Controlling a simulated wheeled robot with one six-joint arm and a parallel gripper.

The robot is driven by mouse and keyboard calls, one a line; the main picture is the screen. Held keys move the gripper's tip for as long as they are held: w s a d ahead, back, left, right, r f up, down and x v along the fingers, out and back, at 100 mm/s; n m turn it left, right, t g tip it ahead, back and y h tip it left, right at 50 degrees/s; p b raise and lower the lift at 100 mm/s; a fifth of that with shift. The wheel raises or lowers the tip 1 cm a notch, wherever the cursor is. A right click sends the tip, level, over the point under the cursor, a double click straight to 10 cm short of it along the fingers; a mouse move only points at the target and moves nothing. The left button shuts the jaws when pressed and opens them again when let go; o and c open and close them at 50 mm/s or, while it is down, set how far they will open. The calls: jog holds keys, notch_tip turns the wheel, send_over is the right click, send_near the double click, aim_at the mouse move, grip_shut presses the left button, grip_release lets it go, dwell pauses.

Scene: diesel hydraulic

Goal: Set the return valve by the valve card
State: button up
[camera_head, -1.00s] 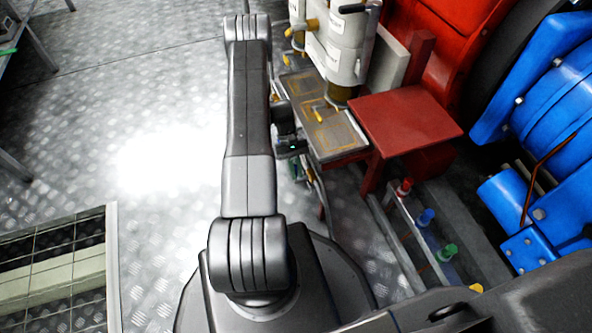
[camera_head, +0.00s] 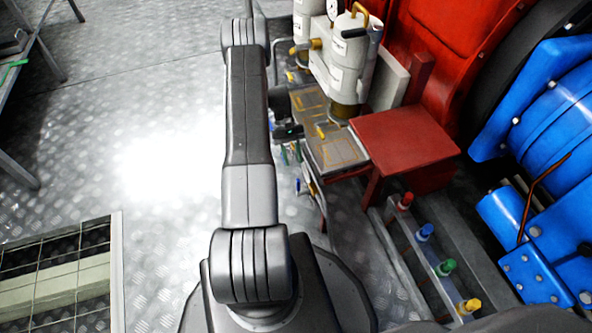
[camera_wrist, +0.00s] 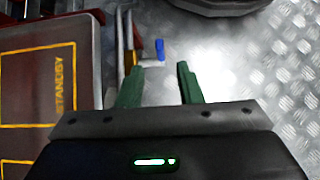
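My gripper (camera_wrist: 157,76) is open in the wrist view, with two green fingers apart and nothing between the tips. Just beyond them is a small blue-ended handle (camera_wrist: 160,49) on a pale lever, apart from the fingers. An orange-yellow part (camera_wrist: 128,60) is close to the left finger. In the head view, my gripper (camera_head: 290,153) is small beside the left edge of the tray shelf, partly behind my arm. A small blue handle (camera_head: 298,186) shows below it. I cannot tell which handle is the return valve. No valve card is readable.
The tray shelf (camera_head: 335,150) has yellow-outlined areas; one reads STANDBY in the wrist view (camera_wrist: 30,75). White canisters (camera_head: 340,70), a red block (camera_head: 405,135) and blue machinery (camera_head: 560,130) stand to the right. Red, blue, green and yellow capped posts line a rail (camera_head: 410,235). Open floor (camera_head: 110,110) lies left.

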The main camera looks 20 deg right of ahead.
aim_at(297, 179)
jog(key=shift+p+v, duration=0.3)
jog(key=shift+v, duration=1.5)
jog(key=b+x, duration=0.3)
jog(key=x, duration=1)
jog(key=shift+b, duration=0.3)
jog(key=shift+s+f, duration=0.3)
jog(key=shift+s, duration=0.05)
